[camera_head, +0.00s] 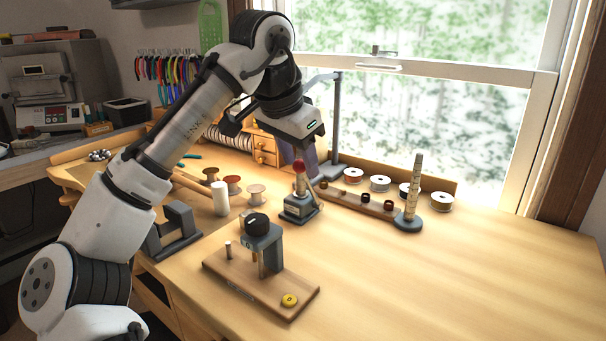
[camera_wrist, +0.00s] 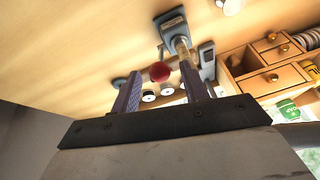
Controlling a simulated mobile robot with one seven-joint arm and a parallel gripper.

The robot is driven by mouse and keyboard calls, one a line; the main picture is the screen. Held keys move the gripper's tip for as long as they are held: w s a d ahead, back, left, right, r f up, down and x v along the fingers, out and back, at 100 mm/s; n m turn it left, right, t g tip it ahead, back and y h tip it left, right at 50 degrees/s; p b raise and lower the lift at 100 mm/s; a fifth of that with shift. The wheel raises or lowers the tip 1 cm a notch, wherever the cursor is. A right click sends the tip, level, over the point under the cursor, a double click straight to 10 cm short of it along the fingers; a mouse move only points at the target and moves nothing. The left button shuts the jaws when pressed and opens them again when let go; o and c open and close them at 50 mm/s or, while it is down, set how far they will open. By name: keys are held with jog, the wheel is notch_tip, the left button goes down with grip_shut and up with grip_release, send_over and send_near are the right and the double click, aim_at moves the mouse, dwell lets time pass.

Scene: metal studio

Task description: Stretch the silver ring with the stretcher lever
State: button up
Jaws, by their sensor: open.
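The stretcher (camera_head: 299,207) stands on the bench in the head view, a grey base with a pale upright part. Its lever ends in a red ball knob (camera_head: 299,166). My gripper (camera_head: 306,160) is open just above and beside the knob, fingers pointing down. In the wrist view the red knob (camera_wrist: 160,71) shows between the two purple fingertips of my gripper (camera_wrist: 160,78), with space on both sides. Whether the knob lies at fingertip depth or beyond is unclear. I cannot make out the silver ring in either view.
A tapered mandrel (camera_head: 412,195) stands right of the stretcher, beside a low wooden holder (camera_head: 350,203). A wooden board (camera_head: 225,266) with a grey press (camera_head: 262,232) lies in front. Several spools stand behind and left. The bench's right side is clear.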

aim_at(303, 173)
jog(key=shift+x, duration=1.95)
grip_shut()
